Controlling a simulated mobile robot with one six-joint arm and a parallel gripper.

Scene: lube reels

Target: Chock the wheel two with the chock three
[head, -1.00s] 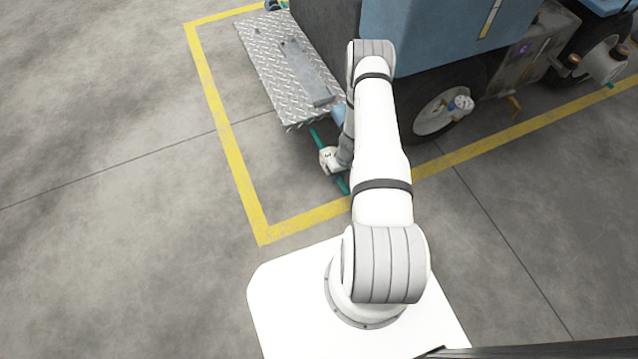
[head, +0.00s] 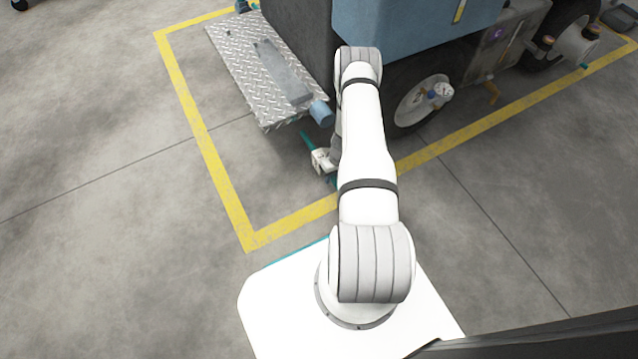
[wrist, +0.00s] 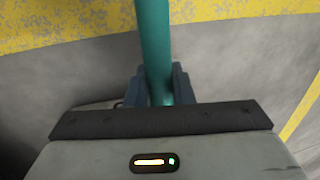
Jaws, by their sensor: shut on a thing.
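My gripper (wrist: 160,88) is shut on a slim teal bar (wrist: 153,40) in the wrist view. In the head view the bar (head: 306,140) shows on both sides of my gripper (head: 324,162), low over the floor beside the metal step plate. No chock body can be made out, and I cannot tell whether the bar belongs to chock three. A dark wheel with a white hub (head: 409,111) stands right of my arm, partly hidden by it. Another wheel (head: 576,43) is at the upper right. I can read no wheel numbers.
A blue and dark grey vehicle (head: 420,30) fills the top. Its diamond-plate step (head: 236,60) juts out left, with a blue cylinder (head: 321,114) at its corner. An orange hook (head: 491,90) sticks out low between the wheels. Yellow lines (head: 203,135) mark the floor; the left floor is clear.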

